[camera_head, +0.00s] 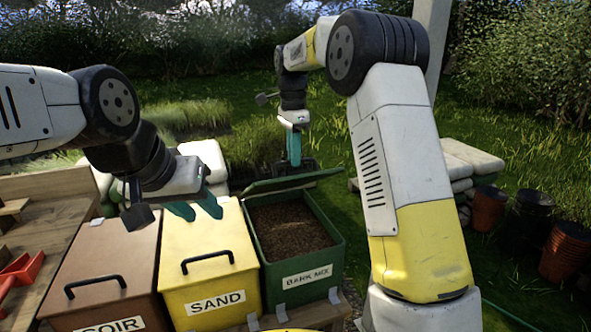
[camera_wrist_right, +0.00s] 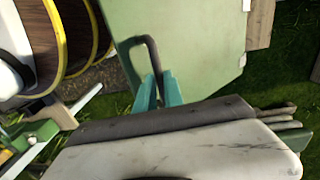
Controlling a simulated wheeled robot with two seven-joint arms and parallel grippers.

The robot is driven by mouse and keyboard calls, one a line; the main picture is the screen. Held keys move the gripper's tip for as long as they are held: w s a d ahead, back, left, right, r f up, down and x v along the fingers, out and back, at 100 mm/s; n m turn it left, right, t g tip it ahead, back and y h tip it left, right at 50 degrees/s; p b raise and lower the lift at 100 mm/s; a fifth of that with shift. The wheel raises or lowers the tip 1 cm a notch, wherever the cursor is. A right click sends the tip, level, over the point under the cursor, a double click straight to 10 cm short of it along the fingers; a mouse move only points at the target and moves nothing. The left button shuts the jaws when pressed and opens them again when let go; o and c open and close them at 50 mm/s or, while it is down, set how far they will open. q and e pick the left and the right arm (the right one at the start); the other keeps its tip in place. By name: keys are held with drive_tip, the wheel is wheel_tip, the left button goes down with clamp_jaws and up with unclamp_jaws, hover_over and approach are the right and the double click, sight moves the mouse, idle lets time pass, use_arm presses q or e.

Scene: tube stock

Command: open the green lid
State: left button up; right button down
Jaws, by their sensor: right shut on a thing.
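The green lid (camera_head: 285,183) is raised at the back edge of the green bin (camera_head: 302,277) labelled BARK MIX, and shows as a thin slanted panel. The bin's mouth is uncovered and brown bark mix (camera_head: 288,227) shows inside. My right gripper (camera_head: 293,158) is at the lid, beyond the bin. In the right wrist view, the lid (camera_wrist_right: 195,45) is a flat pale green panel with a dark handle (camera_wrist_right: 150,50), and the gripper's teal fingers (camera_wrist_right: 158,93) are shut on that handle. My left gripper (camera_head: 196,210) is open and empty, over the yellow bin.
The yellow SAND bin (camera_head: 202,262) and the brown COIR bin (camera_head: 112,262) stand left of the green bin, both lidded with black handles. A wooden bench (camera_head: 50,210) with a red tool (camera_head: 18,270) is at left. Sacks (camera_head: 470,158) and pots (camera_head: 488,208) stand at right.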

drive_tip(key=shift+w+a+r, duration=0.15)
drive_tip(key=shift+w+a, duration=0.1)
drive_tip(key=shift+w, duration=0.4)
drive_tip(key=c, duration=1.5)
unclamp_jaws()
drive_tip(key=shift+w, duration=0.15)
drive_tip(key=shift+o, duration=0.2)
wheel_tip(320, 180, up, 8)
drive_tip(key=shift+w, duration=0.1)
drive_tip(key=shift+c, duration=0.2)
